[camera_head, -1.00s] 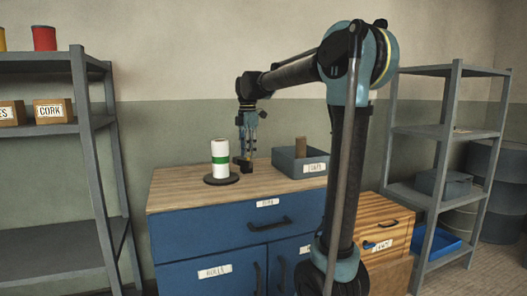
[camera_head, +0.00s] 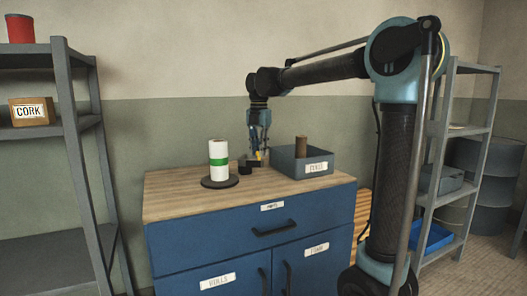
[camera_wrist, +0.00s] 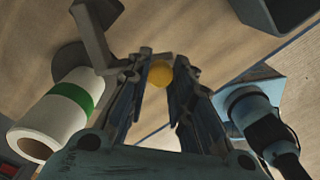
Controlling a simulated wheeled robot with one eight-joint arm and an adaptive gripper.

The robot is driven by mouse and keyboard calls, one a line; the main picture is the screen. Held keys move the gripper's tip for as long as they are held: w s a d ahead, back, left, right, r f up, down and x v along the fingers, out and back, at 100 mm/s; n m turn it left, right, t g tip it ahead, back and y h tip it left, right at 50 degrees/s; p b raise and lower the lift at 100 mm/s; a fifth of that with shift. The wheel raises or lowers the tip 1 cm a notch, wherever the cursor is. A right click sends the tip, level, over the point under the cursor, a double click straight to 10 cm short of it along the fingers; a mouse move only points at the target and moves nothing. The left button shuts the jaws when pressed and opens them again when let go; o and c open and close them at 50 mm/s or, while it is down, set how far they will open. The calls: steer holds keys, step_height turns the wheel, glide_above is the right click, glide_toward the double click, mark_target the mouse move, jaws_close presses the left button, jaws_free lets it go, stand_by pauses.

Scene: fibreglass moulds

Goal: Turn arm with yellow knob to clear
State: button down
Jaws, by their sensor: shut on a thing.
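The yellow knob (camera_wrist: 160,73) sits between the fingers of my gripper (camera_wrist: 162,80) in the wrist view. The gripper is shut on it. The knob is at the end of a grey bent arm (camera_wrist: 94,38), which runs from the upper left close to the white roll. In the head view my gripper (camera_head: 259,158) is low over the wooden top, right of the roll. The dark arm (camera_head: 245,162) shows there beside the roll, and the fingers largely hide the knob. The white roll with a green band (camera_head: 218,174) stands upright on a dark round base (camera_head: 220,182).
A grey-blue bin (camera_head: 288,171) with a brown cylinder (camera_head: 301,147) stands close right of my gripper. The blue cabinet's wooden top (camera_head: 180,200) is clear at the front. Shelves stand at left (camera_head: 75,130) and right (camera_head: 485,125).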

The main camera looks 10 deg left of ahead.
steer(key=shift+w, duration=0.1)
steer(key=c, duration=1.4)
jaws_free()
steer(key=shift+o, duration=0.2)
step_height(320, 180, up, 12)
steer(key=shift+d+f, duration=0.1)
steer(key=shift+d, duration=0.05)
